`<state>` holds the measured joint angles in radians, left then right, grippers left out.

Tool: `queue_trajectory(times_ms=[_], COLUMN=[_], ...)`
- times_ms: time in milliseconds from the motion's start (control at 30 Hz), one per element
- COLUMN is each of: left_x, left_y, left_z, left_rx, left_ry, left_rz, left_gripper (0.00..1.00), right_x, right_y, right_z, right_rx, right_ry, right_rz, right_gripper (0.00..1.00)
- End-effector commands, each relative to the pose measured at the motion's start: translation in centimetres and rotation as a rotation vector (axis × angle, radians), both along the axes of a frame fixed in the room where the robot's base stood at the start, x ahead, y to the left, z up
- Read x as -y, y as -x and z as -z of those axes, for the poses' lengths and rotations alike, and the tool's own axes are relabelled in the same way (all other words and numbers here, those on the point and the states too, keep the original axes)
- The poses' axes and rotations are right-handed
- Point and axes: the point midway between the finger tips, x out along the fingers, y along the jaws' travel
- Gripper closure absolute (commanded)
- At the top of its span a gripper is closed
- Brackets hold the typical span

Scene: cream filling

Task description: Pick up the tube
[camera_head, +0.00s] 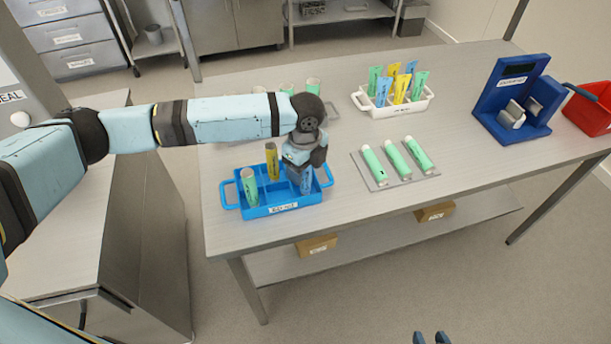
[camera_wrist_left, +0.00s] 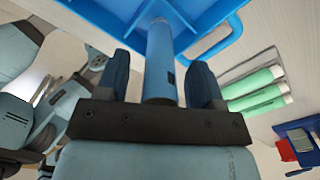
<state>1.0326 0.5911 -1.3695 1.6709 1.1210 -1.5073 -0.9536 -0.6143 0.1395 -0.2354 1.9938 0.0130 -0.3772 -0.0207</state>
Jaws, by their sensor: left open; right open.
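A blue tube (camera_head: 306,183) stands in the right part of a blue handled tray (camera_head: 258,212). My left gripper (camera_head: 301,172) is over it, pointing down. The left wrist view shows the blue tube (camera_wrist_left: 160,62) between the two open fingers, with gaps on both sides. Its far end is at the tray (camera_wrist_left: 200,14). A yellow tube (camera_head: 272,160) and a green tube (camera_head: 249,187) stand in the same tray. The gripper hides part of the blue tube in the head view. My right gripper (camera_head: 430,338) shows only its open fingertips at the bottom edge.
Green tubes (camera_head: 394,160) lie on a grey plate (camera_head: 410,178) to the right. A white rack (camera_head: 385,110) of mixed tubes stands behind. A blue device (camera_head: 505,88) and a red bin (camera_head: 590,108) are at the far right. The table's front right is clear.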

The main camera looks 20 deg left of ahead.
Motion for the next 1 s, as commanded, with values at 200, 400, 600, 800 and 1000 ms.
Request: queue_trajectory(times_ms=[200, 400, 600, 800, 1000], left_x=[0.0, 0.0, 0.0, 0.0, 0.0], left_y=[0.0, 0.0, 0.0, 0.0, -0.1], left_z=[0.7, 0.7, 0.6, 0.6, -0.4], left_rx=[0.001, 0.002, 0.002, 0.002, 0.002], left_ry=[0.002, 0.001, 0.001, 0.001, 0.0], left_rz=[0.001, 0.0, 0.0, 0.0, 0.0], left_gripper=[0.39, 0.62, 0.91, 0.91, 0.91], right_x=[0.0, 0.0, 0.0, 0.0, 0.0], right_y=[0.0, 0.0, 0.0, 0.0, 0.0], right_z=[0.0, 0.0, 0.0, 0.0, 0.0], right_rx=[0.0, 0.0, 0.0, 0.0, 0.0], right_ry=[0.0, 0.0, 0.0, 0.0, 0.001], right_rz=[0.0, 0.0, 0.0, 0.0, 0.001], right_gripper=[0.57, 0.57, 0.57, 0.57, 0.57])
